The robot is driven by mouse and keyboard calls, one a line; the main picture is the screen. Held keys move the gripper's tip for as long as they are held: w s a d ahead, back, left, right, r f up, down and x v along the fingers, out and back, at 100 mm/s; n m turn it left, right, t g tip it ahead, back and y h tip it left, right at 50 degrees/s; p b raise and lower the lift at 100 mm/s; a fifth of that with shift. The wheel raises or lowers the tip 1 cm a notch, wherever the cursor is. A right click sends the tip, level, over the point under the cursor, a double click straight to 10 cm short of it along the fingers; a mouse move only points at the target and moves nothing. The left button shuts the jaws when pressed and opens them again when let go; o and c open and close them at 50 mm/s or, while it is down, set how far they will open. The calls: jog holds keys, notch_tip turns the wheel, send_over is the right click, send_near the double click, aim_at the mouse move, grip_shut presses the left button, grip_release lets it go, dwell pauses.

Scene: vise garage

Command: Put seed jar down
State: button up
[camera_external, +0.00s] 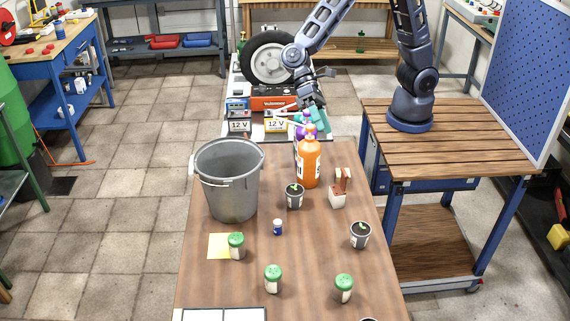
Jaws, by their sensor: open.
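Three jars with green lids stand upright on the wooden table. One jar (237,247) is on a yellow square (219,245) at the left, near its right edge. A second jar (273,280) is at the front middle, and a third jar (344,289) is at the front right. Which one is the seed jar, I cannot tell. My gripper (313,119) has teal fingers and is open, at the far end of the table above and behind the orange bottle. It is well away from all three jars, and I see no jar in it.
A grey bucket (231,185) stands at the left. The orange bottle (309,164) stands at the back. Small dark pots (294,200) (361,238), a blue-and-white container (278,227) and a small pale block-like holder (338,198) stand between. Bare tabletop lies around the jars.

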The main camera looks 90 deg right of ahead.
jog(key=s+d+r+n+t+h, duration=0.1)
jog(key=s+d+r+t+h, duration=0.15)
jog(key=d, duration=0.55)
jog(key=s+d+r+n+t+h, duration=0.1)
jog(key=s+d+r, duration=0.25)
jog(key=d, duration=0.45)
jog(key=s+d+r+t+h, duration=0.1)
jog(key=s+d+r+t, duration=0.15)
jog(key=d, duration=0.55)
jog(key=s+d+r+t+h, duration=0.1)
jog(key=s+d+h, duration=0.1)
jog(key=s+d, duration=0.3)
jog(key=s+d+r+n+t+h, duration=0.1)
jog(key=s+d, duration=0.5)
jog(key=d, duration=0.7)
jog(key=shift+s+r+t+h, duration=0.2)
jog(key=shift+s+t+h, duration=0.1)
jog(key=shift+h, duration=0.55)
jog(key=shift+o, duration=0.6)
jog(key=shift+s+d, duration=0.35)
jog(key=shift+d, duration=0.05)
